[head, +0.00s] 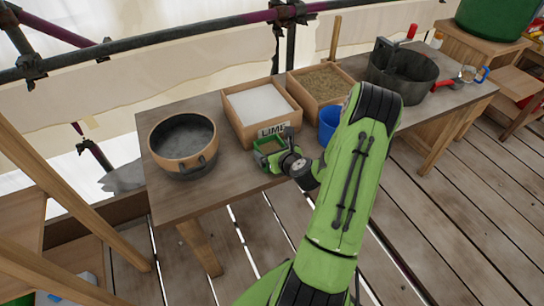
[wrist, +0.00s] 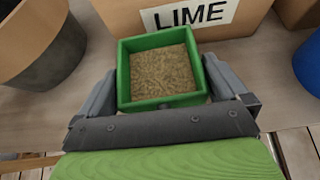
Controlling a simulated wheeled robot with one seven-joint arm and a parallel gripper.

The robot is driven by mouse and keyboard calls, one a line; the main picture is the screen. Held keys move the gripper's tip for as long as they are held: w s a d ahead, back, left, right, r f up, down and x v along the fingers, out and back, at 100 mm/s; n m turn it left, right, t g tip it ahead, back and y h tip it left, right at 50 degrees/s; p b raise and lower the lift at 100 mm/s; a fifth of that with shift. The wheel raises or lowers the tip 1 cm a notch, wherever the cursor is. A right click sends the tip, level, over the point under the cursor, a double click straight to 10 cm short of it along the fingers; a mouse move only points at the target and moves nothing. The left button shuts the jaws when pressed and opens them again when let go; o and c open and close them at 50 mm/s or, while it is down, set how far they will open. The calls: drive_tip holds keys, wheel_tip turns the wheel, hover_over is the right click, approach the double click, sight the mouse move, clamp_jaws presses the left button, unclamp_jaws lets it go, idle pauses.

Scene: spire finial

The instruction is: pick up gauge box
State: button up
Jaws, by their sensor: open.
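The gauge box (wrist: 123,73) is a small green open-topped box with sandy brown material inside. It stands on the table in front of the box labelled LIME, and it also shows in the head view (head: 259,158). My gripper (wrist: 168,92) is open, with one finger on the left and one on the right of the gauge box. I cannot tell whether the fingers touch its walls. In the head view my arm hides part of the gripper.
The wooden lime box (head: 243,127) stands right behind the gauge box. A sand box (head: 300,92) and a blue bucket (head: 328,124) are to the right. A round tub (head: 160,160) is to the left. The table's front edge (head: 215,205) is close.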

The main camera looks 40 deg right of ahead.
drive_tip(key=c, duration=0.8)
